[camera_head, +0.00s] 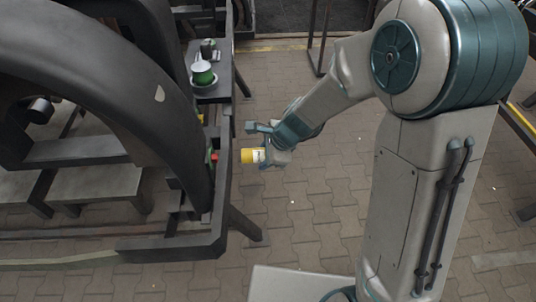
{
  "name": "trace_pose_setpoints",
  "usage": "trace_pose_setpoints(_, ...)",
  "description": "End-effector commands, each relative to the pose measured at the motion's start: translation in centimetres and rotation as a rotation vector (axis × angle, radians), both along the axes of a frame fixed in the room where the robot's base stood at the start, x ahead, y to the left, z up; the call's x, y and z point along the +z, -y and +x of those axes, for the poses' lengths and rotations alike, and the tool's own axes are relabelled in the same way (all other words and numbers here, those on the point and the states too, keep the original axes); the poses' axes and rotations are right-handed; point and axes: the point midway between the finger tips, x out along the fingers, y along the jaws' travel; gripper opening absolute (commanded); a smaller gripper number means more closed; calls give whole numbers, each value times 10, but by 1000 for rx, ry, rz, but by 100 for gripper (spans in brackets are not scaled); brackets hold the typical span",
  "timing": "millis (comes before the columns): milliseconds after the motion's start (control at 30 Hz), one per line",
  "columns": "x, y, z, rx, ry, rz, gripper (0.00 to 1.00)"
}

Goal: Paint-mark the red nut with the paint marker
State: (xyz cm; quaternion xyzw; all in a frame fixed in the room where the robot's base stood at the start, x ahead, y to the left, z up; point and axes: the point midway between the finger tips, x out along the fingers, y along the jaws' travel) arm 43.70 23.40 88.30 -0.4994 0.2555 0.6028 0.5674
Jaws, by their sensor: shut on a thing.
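My gripper (268,154) is shut on the paint marker (252,156), a short yellow cylinder with a white band. The marker lies level and points left, toward the dark bogie frame. The red nut (214,157) is a small red spot on the frame's right side. It sits just left of the marker's end, at about the same height in the picture. A gap shows between the marker and the nut. The marker's tip is too small to make out.
The dark bogie frame (222,200) and a large curved black part (110,85) fill the left side. A small grey table (212,92) behind holds a green and white spool (203,75). Paved floor (310,215) lies open between the frame and my body.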

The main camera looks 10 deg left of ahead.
Motion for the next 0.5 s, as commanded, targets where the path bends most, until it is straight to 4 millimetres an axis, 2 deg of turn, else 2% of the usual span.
trace_pose_setpoints(500,1,-36,-9,2,1,0,10)
